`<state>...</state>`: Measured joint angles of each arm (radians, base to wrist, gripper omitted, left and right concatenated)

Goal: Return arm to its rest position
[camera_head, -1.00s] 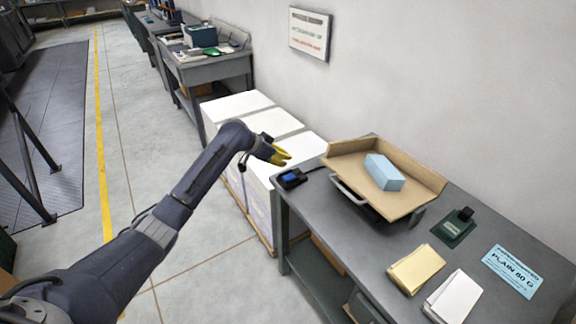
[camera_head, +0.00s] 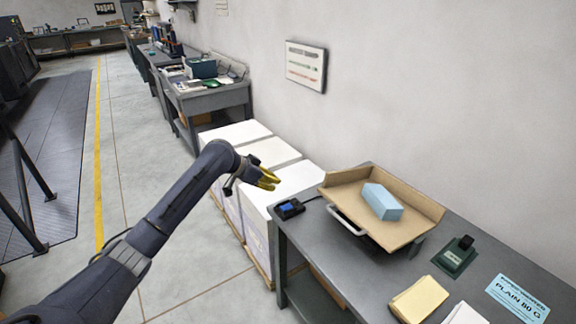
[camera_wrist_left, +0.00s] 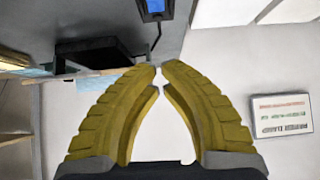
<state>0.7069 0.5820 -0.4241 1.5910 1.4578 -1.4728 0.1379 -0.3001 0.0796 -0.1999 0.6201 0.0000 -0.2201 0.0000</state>
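My left arm comes in from the lower left in the head view. Its gripper (camera_head: 268,178) with yellow fingers hangs over the white stacks, left of the grey table, apart from both. In the left wrist view the two yellow fingers (camera_wrist_left: 159,72) curve together, their tips almost meeting with a thin gap and nothing between them. My right gripper is in neither view.
A grey table (camera_head: 345,268) at right bears a cardboard tray (camera_head: 345,194) with a blue block (camera_head: 382,202), a small blue-screened device (camera_head: 289,208) and a yellow paper stack (camera_head: 418,300). White stacks (camera_head: 240,133) stand beside it.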

